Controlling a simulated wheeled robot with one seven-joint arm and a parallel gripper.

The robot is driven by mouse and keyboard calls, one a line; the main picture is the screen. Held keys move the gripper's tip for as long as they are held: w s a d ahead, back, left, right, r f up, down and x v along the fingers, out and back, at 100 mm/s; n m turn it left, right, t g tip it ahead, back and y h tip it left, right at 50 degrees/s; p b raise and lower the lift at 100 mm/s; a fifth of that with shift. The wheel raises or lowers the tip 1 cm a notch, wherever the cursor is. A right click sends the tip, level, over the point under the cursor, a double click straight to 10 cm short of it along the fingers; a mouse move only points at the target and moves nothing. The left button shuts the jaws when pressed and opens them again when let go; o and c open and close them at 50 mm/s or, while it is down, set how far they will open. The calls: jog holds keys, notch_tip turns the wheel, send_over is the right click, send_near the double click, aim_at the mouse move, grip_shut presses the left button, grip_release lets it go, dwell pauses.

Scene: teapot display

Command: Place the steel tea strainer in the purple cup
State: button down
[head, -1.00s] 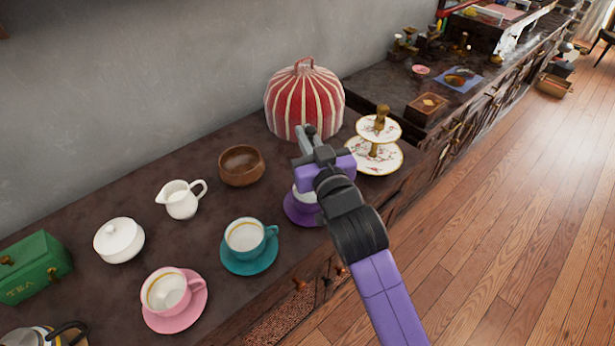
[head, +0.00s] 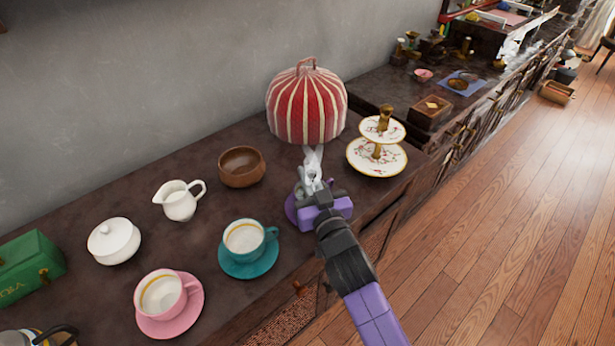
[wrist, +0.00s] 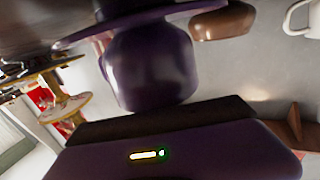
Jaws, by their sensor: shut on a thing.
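My gripper (head: 314,186) is low over the purple cup's place and hides most of the cup in the head view. It is shut on a shiny silver thing that looks like the steel tea strainer (head: 312,162); its outline is unclear. The purple cup shows upside down in the wrist view (wrist: 150,65), close to the gripper. Its purple saucer (head: 291,207) peeks out at the left of the gripper. The cup's mouth is hidden, so I cannot tell whether the strainer is inside or above it.
A striped red cozy (head: 307,105) stands behind the gripper, and a two-tier plate stand (head: 377,158) is to the right. A teal cup (head: 244,238), pink cup (head: 160,294), wooden bowl (head: 241,167) and white creamer (head: 178,200) stand to the left.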

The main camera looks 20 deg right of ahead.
jog(key=shift+f, duration=0.1)
jog(key=c, duration=2)
grip_release()
jog(key=shift+f, duration=0.1)
jog(key=o, duration=0.4)
jog(key=shift+r, duration=0.25)
jog(key=s, duration=0.8)
jog(key=s+a, duration=0.1)
jog(key=s, duration=0.3)
